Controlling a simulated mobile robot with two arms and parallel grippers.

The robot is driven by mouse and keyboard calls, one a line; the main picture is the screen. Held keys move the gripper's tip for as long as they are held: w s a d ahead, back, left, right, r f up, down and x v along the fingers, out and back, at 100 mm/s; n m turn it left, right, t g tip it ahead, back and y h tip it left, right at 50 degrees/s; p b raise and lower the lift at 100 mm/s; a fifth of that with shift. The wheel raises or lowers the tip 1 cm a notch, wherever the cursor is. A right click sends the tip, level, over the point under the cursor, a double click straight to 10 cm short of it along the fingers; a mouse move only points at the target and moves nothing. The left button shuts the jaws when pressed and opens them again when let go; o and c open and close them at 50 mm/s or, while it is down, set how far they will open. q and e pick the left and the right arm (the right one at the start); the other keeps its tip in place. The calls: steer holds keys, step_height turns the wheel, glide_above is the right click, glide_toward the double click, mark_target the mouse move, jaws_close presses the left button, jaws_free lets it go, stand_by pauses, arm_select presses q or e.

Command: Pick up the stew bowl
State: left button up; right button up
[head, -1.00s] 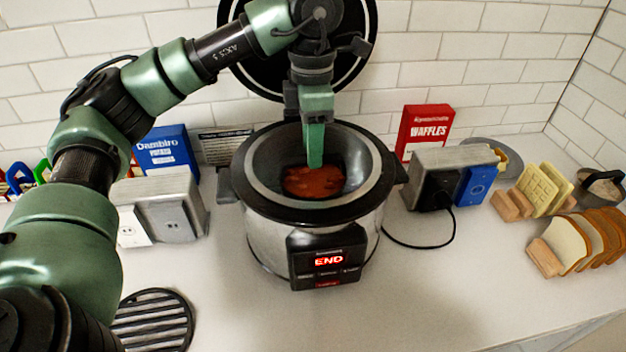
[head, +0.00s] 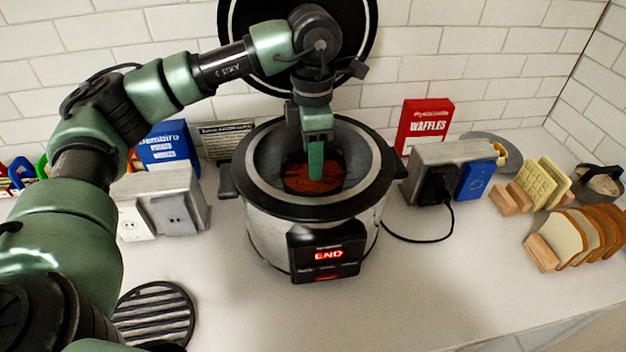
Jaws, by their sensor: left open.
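The stew bowl (head: 313,184) sits down inside an open cooker (head: 287,235); reddish-brown stew shows in it, and its rim is hard to tell from the dark pot around it. The cooker's front display glows red with "END". My left gripper (head: 316,178) points down into the pot, its green fingertips at the stew. It is open, though the fingers overlap from this angle and hide part of the stew. I cannot tell whether the fingers touch the bowl. My right gripper is not in view.
The cooker's round lid (head: 262,60) stands raised behind my arm. A black slatted trivet (head: 153,318) lies front left. The counter front right is clear.

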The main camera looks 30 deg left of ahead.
arm_select(q)
steer(key=shift+f, duration=0.1)
jaws_close()
stand_by(1.5)
